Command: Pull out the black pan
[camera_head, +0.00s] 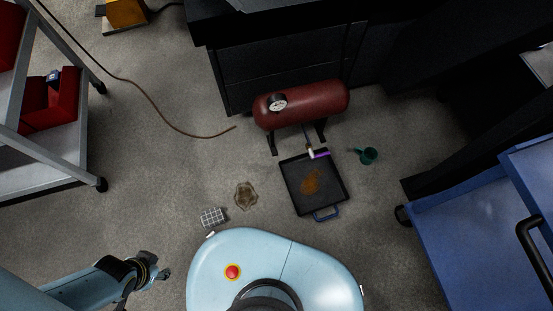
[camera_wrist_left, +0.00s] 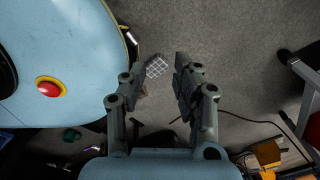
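The black pan (camera_head: 300,197) is a square, shallow tray on the floor, with an orange-brown stain inside. Its blue handle (camera_head: 327,214) is on the near side, towards my base. The pan's far edge lies close to the underside of the dark red tank (camera_head: 322,101). My left gripper (camera_head: 147,286) is at the lower left of the head view, well apart from the pan. My right gripper shows in neither view.
A blue cart (camera_head: 445,235) is at right, a grey shelf cart (camera_head: 62,150) at left. Floor between is mostly clear.

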